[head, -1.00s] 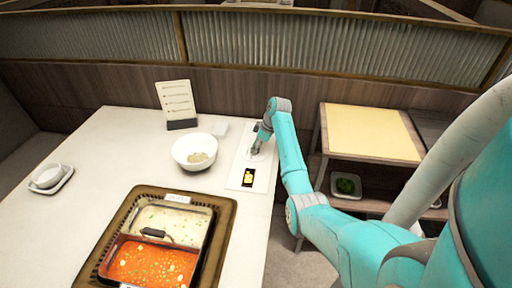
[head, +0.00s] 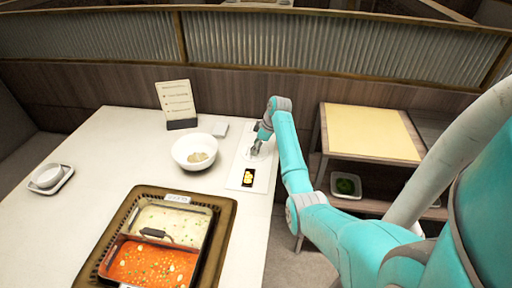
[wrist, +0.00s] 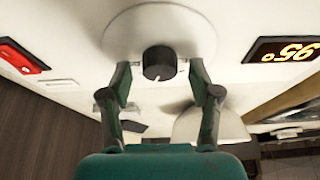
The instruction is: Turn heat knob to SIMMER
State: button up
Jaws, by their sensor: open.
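The heat knob (wrist: 160,63) is a small dark cylinder with a white pointer mark, on a pale round plate (wrist: 125,35) on the white panel. In the wrist view it stands between the spread fingers of my gripper (wrist: 160,85), with a gap on each side. My gripper (head: 255,150) is open over the panel (head: 240,176) in the head view, where it hides the knob. A display (wrist: 285,50) with glowing orange digits, seemingly 95, is at the right in the wrist view; it also shows in the head view (head: 248,177). No SIMMER label is readable.
A red switch (wrist: 20,57) is at the left in the wrist view. A white bowl (head: 195,152) stands left of the panel, with a menu stand (head: 177,104) behind it. A divided pot (head: 150,263) of red and pale soup sits in front. A side table (head: 370,132) stands right.

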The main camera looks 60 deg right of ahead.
jog(key=v, duration=1.1)
jog(key=shift+r, duration=0.4)
jog(key=shift+s, duration=0.15)
